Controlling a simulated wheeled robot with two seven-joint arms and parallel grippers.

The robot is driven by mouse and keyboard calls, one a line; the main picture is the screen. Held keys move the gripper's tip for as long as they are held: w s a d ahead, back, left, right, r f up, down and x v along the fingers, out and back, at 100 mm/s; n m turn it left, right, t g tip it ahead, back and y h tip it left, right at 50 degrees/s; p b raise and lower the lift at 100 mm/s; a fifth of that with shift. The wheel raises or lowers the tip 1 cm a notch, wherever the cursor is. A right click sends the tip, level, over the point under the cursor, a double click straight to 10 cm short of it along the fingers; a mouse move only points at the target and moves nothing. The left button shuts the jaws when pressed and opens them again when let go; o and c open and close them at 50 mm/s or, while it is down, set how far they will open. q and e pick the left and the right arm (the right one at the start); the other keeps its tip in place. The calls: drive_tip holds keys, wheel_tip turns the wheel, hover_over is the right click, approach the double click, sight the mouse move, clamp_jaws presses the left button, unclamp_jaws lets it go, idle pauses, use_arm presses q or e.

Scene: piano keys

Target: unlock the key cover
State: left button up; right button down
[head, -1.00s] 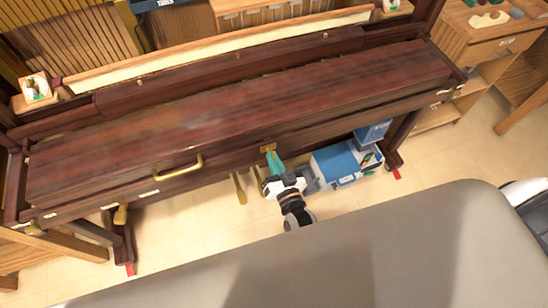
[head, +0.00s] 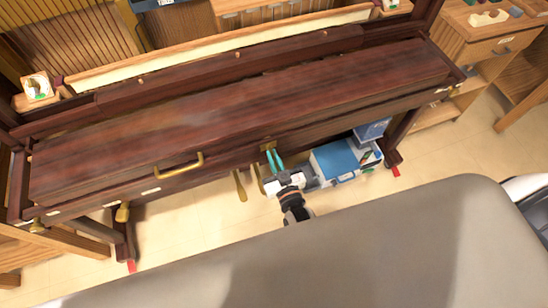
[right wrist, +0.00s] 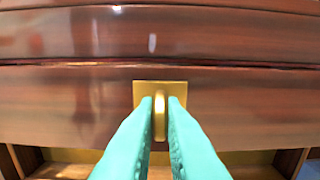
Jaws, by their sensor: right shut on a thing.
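The closed dark red-brown key cover (head: 240,118) lies across the piano, with a gold handle (head: 180,166) on its front left. A square brass lock plate (head: 268,146) sits on the front edge; it also shows in the right wrist view (right wrist: 142,91). A brass key or turn-piece (right wrist: 159,117) stands upright in front of the plate. My right gripper (head: 273,154) has its teal fingers on either side of this piece, shut on it. The fingers hide its sides. My left gripper is out of view.
A blue-and-white box (head: 342,158) stands under the piano, right of my right gripper. Brass pedals (head: 240,187) hang below the front. A grey surface (head: 360,250) fills the foreground. A wooden cabinet (head: 478,50) stands at the right.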

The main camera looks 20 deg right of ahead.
drive_tip(key=c, duration=1.5)
unclamp_jaws()
drive_tip(key=s, duration=1.2)
drive_tip(key=shift+d, duration=0.2)
